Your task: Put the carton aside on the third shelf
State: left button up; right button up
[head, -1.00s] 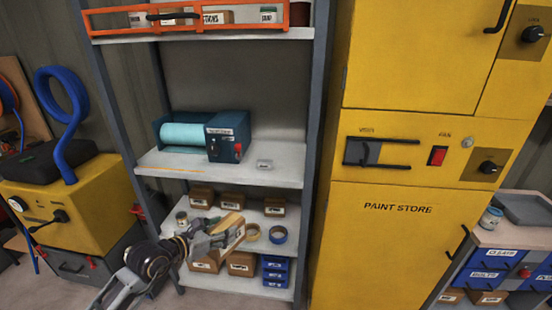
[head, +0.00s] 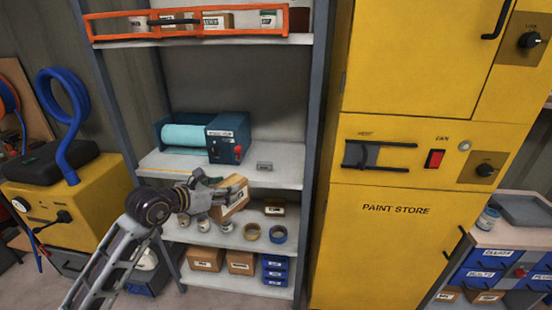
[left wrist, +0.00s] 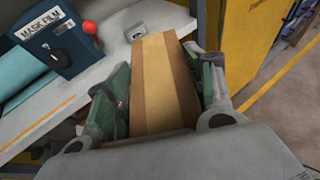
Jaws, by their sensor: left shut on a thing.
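My left gripper (head: 222,193) is shut on a brown carton (head: 236,202) with a pale tape strip. The carton is tilted, in front of the shelf rack, just below the front edge of the shelf with the masking-film dispenser (head: 228,138). In the left wrist view the carton (left wrist: 160,75) sits between the two green-padded fingers, with that shelf (left wrist: 75,85) beyond it. That shelf (head: 262,176) has bare room right of the dispenser, around a small grey tag (head: 264,166). My right gripper is not in view.
The shelf below holds tins (head: 226,225), tape rolls (head: 252,232) and a small carton (head: 274,207). The bottom shelf has cartons (head: 240,262) and blue bins (head: 275,269). An orange bar (head: 200,22) crosses the top shelf. A yellow paint store (head: 395,240) stands right.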

pick_arm(q)
jog(key=r, duration=0.2)
jog(key=w+r, duration=0.1)
jog(key=r, duration=0.1)
jog(key=shift+w+d+r+p, duration=0.15)
jog(key=shift+d+r+p, duration=0.05)
jog(key=shift+r+p, duration=0.15)
jog(key=shift+w+r+p, duration=2)
jog(key=shift+w+r, duration=1.7)
jog(key=shift+r, duration=2.7)
notch_tip(320, 180, down, 10)
jog(key=w+a+n, duration=0.1)
jog(key=shift+w+a+t+y, duration=0.2)
jog(key=shift+w+t+y, duration=0.1)
jog(key=shift+w+y, duration=0.1)
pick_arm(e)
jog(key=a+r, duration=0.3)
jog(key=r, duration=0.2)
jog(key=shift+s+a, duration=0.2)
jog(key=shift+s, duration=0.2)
